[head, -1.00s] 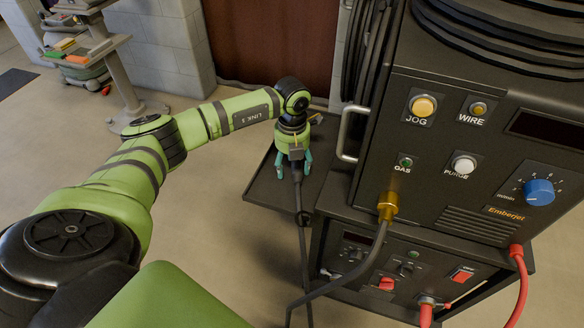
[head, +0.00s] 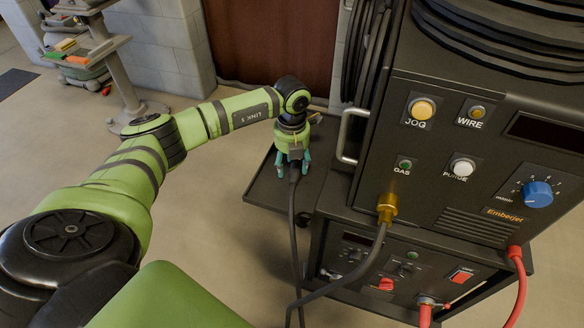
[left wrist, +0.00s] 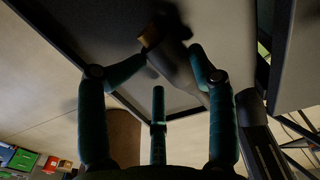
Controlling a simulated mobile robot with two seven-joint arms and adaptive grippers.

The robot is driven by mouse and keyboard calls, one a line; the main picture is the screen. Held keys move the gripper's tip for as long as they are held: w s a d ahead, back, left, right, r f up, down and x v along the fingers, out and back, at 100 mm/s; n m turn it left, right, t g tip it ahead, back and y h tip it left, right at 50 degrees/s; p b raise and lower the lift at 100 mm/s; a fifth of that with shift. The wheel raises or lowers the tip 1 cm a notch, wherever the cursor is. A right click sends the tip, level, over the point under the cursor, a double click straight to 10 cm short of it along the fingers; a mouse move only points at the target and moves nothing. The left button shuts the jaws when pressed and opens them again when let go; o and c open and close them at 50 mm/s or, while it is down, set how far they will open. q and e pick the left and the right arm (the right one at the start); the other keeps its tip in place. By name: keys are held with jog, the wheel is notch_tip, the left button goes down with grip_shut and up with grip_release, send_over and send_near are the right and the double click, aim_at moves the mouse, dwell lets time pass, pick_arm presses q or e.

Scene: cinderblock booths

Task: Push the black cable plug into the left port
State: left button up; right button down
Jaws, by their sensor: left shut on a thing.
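My left gripper (head: 293,168) points down over a dark shelf at the left of the welding machine, with its teal fingers shut on the black cable plug (head: 294,176). In the left wrist view the plug (left wrist: 182,68) lies tilted at the fingertips, a dark cylinder with a tan end. Its black cable (head: 292,225) hangs from the gripper past the shelf's front edge. The left port cannot be clearly made out; the lower front panel (head: 350,258) is partly crossed by another dark cable. My right gripper is not in view.
The dark shelf (head: 262,190) is otherwise bare. A metal handle (head: 347,138) stands out from the machine near my gripper. A brass fitting (head: 387,207) with a dark cable and red cables (head: 521,285) stick out from the front. Open floor lies left of the shelf.

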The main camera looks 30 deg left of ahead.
aim_at(293, 166)
pick_arm(q)
jog(key=shift+s+d+r+p, duration=0.15)
jog(key=shift+d+r+p, duration=0.05)
jog(key=shift+r+p, duration=0.45)
grip_shut()
jog(key=shift+w+r+p, duration=0.2)
jog(key=shift+r+p, duration=0.25)
jog(key=shift+r, duration=0.25)
jog(key=shift+a+r+p, duration=0.1)
jog(key=shift+r+p, duration=0.75)
jog(key=shift+r, duration=0.4)
